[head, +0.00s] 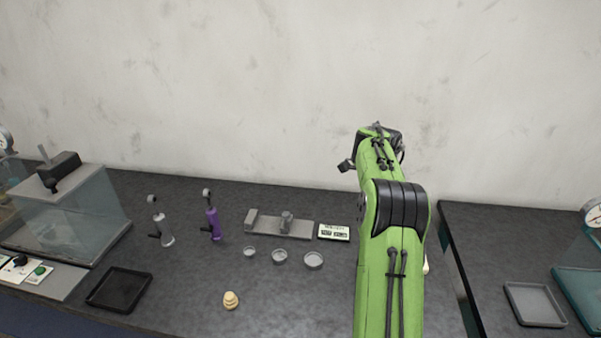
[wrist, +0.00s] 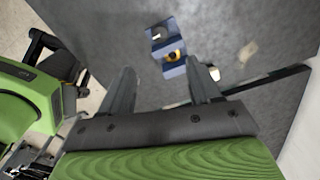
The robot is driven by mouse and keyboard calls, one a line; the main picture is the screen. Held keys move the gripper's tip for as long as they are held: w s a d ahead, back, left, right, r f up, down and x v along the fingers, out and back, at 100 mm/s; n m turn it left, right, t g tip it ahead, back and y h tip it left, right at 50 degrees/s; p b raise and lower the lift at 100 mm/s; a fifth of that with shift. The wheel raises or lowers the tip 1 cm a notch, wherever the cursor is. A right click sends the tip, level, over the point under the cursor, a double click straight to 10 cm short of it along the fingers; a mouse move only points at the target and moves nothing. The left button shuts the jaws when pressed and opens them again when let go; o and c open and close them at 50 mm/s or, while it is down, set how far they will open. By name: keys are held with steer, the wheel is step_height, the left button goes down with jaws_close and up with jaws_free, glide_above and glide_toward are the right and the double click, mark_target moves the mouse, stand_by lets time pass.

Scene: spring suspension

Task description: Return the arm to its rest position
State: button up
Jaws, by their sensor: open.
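My green arm (head: 385,240) reaches out over the right part of the dark table in the head view. Its far end is near the back wall, and the fingers are hidden there behind the arm. In the wrist view my gripper (wrist: 163,92) is open, with its two dark fingers apart and nothing between them. Below the fingers, apart from them, a blue holder (wrist: 171,50) with a yellow and black part lies on the grey surface.
A grey fixture (head: 280,224), a small display (head: 334,232), several round grey weights (head: 280,257), a purple device (head: 213,222) and a beige stacked piece (head: 231,300) are left of my arm. A glass tank (head: 75,215) and black tray (head: 119,292) stand farther left. A gap separates the right table (head: 500,240).

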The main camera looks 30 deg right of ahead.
steer(key=s+a+r+n+t+h, duration=0.1)
steer(key=s+a+r+n, duration=0.2)
steer(key=a+r+n, duration=0.55)
steer(key=s+a+r+n+t+h, duration=0.1)
steer(key=s+a+r+n, duration=0.4)
steer(key=a, duration=0.6)
steer(key=s+a+f+n+t+y, duration=0.2)
steer(key=s+a+f+n, duration=0.3)
steer(key=s+a+n, duration=0.8)
steer(key=n+t, duration=0.1)
steer(key=n, duration=0.1)
steer(key=shift+a+f+n+t, duration=0.2)
steer(key=shift+f+n+t, duration=0.1)
steer(key=shift+f+n, duration=0.1)
steer(key=shift+s, duration=0.1)
